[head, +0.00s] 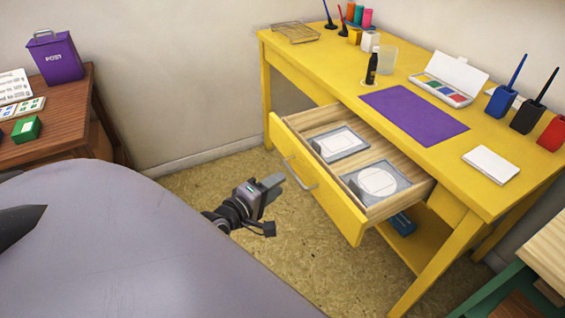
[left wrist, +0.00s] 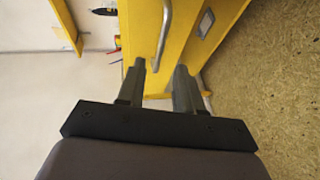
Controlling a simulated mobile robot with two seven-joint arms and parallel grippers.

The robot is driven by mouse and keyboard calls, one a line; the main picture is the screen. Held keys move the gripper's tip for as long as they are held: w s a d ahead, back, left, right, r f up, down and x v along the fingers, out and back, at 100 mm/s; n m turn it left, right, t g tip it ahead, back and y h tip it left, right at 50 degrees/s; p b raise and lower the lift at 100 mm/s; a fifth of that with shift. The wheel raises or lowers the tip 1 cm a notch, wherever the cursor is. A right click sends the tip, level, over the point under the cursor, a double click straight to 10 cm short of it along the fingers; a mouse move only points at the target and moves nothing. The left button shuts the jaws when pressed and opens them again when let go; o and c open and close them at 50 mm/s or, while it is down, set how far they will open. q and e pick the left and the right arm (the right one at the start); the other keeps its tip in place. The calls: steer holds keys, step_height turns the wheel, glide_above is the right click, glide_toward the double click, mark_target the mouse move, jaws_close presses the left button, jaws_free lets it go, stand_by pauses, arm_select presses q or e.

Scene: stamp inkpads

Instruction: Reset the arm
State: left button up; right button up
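My left gripper (head: 270,188) is in front of the yellow desk's drawer, near its metal handle (head: 300,173). The drawer (head: 322,188) is pulled out and holds two inkpads, one at the back left (head: 338,143) and one at the front right (head: 377,182). In the left wrist view my left gripper's two fingers (left wrist: 158,85) are apart with nothing between them. The handle (left wrist: 164,35) lies beyond the fingertips there and looks clear of them. My right gripper is not seen in either view.
The yellow desk (head: 440,120) bears a purple mat (head: 414,115), a paint box (head: 448,80) and several brush cups. A brown side table (head: 55,125) with a purple post box (head: 56,58) stands at the left. Floor between them is clear.

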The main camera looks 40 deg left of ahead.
arm_select(q)
steer(key=shift+s+r, duration=0.1)
steer(key=shift+s, duration=0.35)
stand_by(0.3)
steer(key=s+d+f+m+g+h, duration=0.1)
steer(key=s+d+f+m+g, duration=0.25)
steer(key=s+d+m, duration=0.4)
steer(key=s+d+f+m+g+h, duration=0.2)
steer(key=s+d+f+m, duration=0.2)
steer(key=d+m, duration=0.55)
step_height(320, 180, up, 10)
steer(key=s+a+m+p, duration=0.1)
steer(key=s+m+p, duration=0.1)
steer(key=p, duration=1.1)
steer(key=shift+s+m+y, duration=0.15)
steer(key=shift+m+y, duration=0.15)
steer(key=shift+a+f, duration=0.1)
steer(key=shift+a, duration=0.05)
